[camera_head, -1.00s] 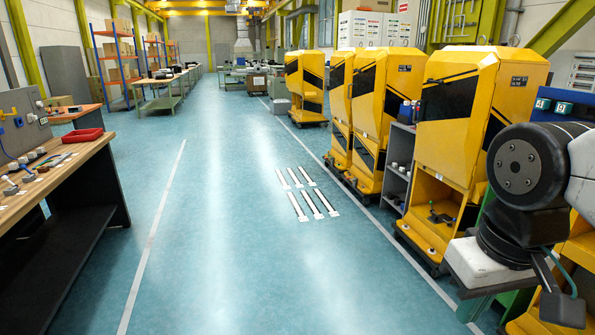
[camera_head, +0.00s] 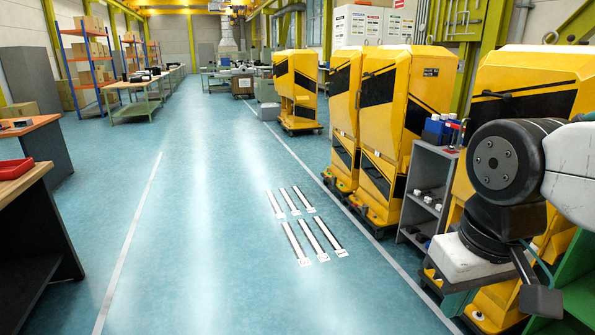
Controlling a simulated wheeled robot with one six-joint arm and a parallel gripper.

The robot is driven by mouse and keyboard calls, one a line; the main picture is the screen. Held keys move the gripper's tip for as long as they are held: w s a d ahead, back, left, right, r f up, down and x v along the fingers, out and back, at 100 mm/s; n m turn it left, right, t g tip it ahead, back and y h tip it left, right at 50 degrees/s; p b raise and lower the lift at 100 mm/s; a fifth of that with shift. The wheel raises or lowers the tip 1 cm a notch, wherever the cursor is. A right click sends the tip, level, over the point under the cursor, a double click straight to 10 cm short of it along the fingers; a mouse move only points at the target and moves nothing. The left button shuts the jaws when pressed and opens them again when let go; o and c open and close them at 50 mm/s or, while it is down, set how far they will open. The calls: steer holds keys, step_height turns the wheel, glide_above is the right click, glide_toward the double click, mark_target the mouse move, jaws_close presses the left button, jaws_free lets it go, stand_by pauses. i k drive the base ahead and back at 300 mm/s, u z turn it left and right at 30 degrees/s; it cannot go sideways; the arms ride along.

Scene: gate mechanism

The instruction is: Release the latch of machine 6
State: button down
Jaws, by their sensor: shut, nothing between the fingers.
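Yellow machines with black panels stand in a row on the right: a far one (camera_head: 297,90), a middle one (camera_head: 345,105), a nearer one (camera_head: 400,125) and a large one at the right edge (camera_head: 530,85), partly behind my arm. Their number labels are too small to read, so I cannot tell which is machine 6. No latch can be made out. My gripper (camera_head: 538,300) is at the lower right, shut and empty, held in front of the nearest machine's lower part. I cannot tell whether it touches anything.
A grey shelf (camera_head: 428,190) with blue items on top stands between the machines. White strips (camera_head: 312,240) lie on the floor.

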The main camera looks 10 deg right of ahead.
mark_target(507, 97)
steer(key=i, duration=0.55)
steer(key=z, duration=2)
steer(key=i, duration=1.55)
steer(key=u, duration=0.85)
